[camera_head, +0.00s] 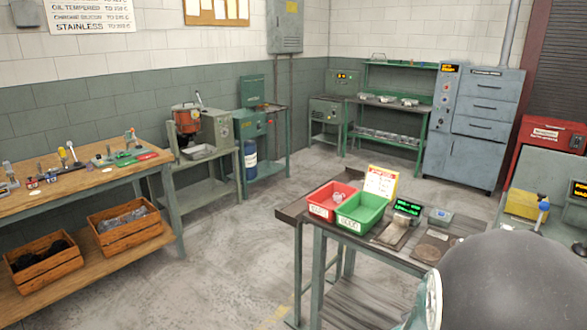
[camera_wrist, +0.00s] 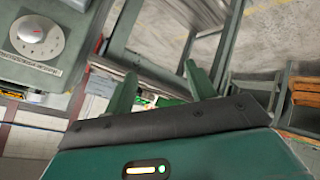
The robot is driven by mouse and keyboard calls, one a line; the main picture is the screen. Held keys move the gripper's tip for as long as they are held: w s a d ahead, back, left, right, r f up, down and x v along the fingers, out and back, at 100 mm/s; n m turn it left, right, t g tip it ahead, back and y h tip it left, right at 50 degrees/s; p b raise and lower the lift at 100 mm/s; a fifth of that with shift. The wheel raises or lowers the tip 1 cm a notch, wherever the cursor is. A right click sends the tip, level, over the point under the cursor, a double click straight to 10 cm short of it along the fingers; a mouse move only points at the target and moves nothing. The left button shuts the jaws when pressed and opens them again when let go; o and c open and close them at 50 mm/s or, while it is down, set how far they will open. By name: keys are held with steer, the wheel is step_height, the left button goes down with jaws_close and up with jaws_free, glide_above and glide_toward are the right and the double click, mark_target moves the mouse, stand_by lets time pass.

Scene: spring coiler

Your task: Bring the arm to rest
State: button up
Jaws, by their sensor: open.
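My gripper (camera_wrist: 160,69) shows in the wrist view, its two green fingers standing well apart. It is open, and nothing is seen between the fingers. The wrist picture is tilted. A grey-green machine with a round white dial (camera_wrist: 37,37) is at its upper left. Green and white things are partly hidden behind the fingers. In the head view I cannot see my gripper; a large dark rounded part of my arm fills the lower right corner.
A table (camera_head: 289,212) in the head view holds a red bin (camera_head: 320,211), a green bin (camera_head: 349,222) and a small scale (camera_head: 396,232). A wooden workbench (camera_head: 30,207) with crates is at the left. A grey oven cabinet (camera_head: 470,125) stands behind. Floor between is clear.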

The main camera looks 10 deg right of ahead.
steer(key=s+a+r+y, duration=0.3)
steer(key=a+r+y, duration=0.2)
steer(key=a+r, duration=0.75)
steer(key=s+a+r+g, duration=0.1)
steer(key=s+a+r, duration=0.2)
steer(key=s, duration=0.3)
steer(key=s+a+r+m+g, duration=0.1)
steer(key=s+a+r, duration=0.3)
steer(key=s+a, duration=0.2)
steer(key=shift+s+a+g, duration=0.2)
steer(key=shift+a+g, duration=0.05)
steer(key=shift+g, duration=0.15)
steer(key=c, duration=0.4)
steer(key=shift+c, duration=0.2)
steer(key=shift+d, duration=0.15)
